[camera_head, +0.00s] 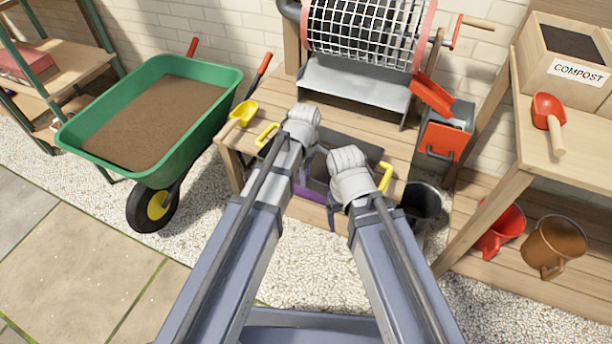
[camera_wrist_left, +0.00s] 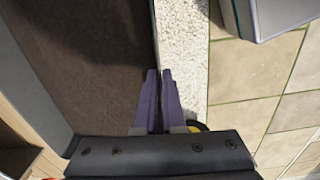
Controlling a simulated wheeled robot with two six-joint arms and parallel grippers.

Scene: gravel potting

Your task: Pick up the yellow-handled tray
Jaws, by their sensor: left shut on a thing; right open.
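The dark grey tray (camera_head: 362,146) has a yellow handle (camera_head: 267,134) at its left end and another yellow handle (camera_head: 385,177) at its right end. It is at the front of the wooden bench, partly hidden by my arms. In the left wrist view its brown inside and pale-edged rim (camera_wrist_left: 153,28) show. My left gripper (camera_head: 303,172) is shut on the tray's near wall; its purple fingers (camera_wrist_left: 160,80) show close together there. My right gripper (camera_head: 333,212) is open near the tray's right front; its fingers are mostly hidden. I cannot tell whether the tray touches the bench.
A yellow scoop (camera_head: 243,113) lies on the bench's left corner. A mesh drum sieve (camera_head: 365,30) stands behind the tray. A green wheelbarrow (camera_head: 85,140) is at left. A black bucket (camera_head: 421,201) and a red-and-grey container (camera_head: 443,138) are at right. A compost bin (camera_head: 565,65) is farther right.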

